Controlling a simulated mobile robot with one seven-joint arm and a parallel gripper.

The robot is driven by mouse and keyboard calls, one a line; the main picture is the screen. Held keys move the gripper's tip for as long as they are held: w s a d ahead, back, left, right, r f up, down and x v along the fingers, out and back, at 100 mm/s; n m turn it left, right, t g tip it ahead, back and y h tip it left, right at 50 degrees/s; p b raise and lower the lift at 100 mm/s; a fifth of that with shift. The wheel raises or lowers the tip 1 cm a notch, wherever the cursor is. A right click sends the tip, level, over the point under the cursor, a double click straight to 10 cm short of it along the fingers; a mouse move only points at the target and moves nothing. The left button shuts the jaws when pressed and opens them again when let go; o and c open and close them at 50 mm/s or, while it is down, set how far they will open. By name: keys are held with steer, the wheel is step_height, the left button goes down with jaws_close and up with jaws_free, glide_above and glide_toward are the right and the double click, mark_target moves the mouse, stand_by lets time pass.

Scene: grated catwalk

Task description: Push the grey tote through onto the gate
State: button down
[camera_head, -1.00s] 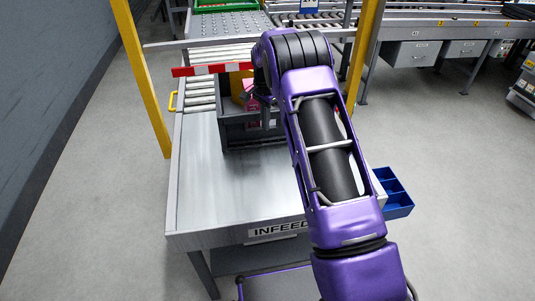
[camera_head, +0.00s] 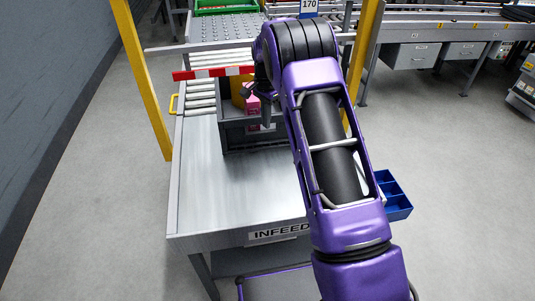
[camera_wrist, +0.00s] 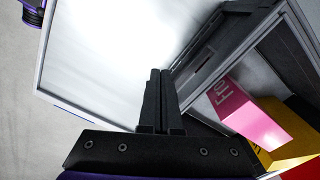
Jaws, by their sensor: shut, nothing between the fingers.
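The grey tote (camera_head: 235,140) stands on the metal infeed table, at the near end of the rollers and partly behind my arm. It holds a pink box (camera_head: 253,106) and a yellow item (camera_head: 238,92). In the wrist view the tote's dark wall (camera_wrist: 207,62) is at the right, with the pink box (camera_wrist: 250,112) and yellow box (camera_wrist: 285,142) inside. My gripper (camera_head: 266,124) is at the tote's near right part. In the wrist view its shut, empty fingers (camera_wrist: 160,75) are beside the tote wall; contact is unclear. A red-and-white bar (camera_head: 212,73) crosses above the rollers.
Yellow posts (camera_head: 145,85) stand on both sides of the rollers (camera_head: 200,103). A perforated table (camera_head: 215,27) with a green crate lies beyond. The table's near part (camera_head: 225,200) is bare. A blue bin (camera_head: 395,198) hangs at its right side.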

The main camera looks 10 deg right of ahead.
step_height(320, 180, up, 4)
steer(key=shift+r, duration=0.25)
stand_by(0.5)
